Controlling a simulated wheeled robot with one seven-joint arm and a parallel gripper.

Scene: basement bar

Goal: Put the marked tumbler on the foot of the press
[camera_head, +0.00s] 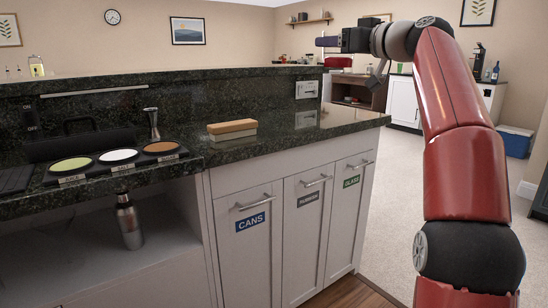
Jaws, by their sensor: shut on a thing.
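My gripper (343,41) is at the top, right of centre, raised above the far end of the bar and pointing left. It is small in the picture, and its fingers are hard to make out. A dark purple thing (326,42) shows at its tip, and the gripper is shut on it. I cannot tell whether this is the marked tumbler, and no mark is visible. I cannot pick out the press or its foot in this view.
A dark stone counter (285,136) with a raised back ledge fills the left. It bears a wooden block (232,127), a metal jigger (152,124) and a tray of coloured discs (118,155). A steel shaker (129,222) stands on the shelf below. Open floor lies right.

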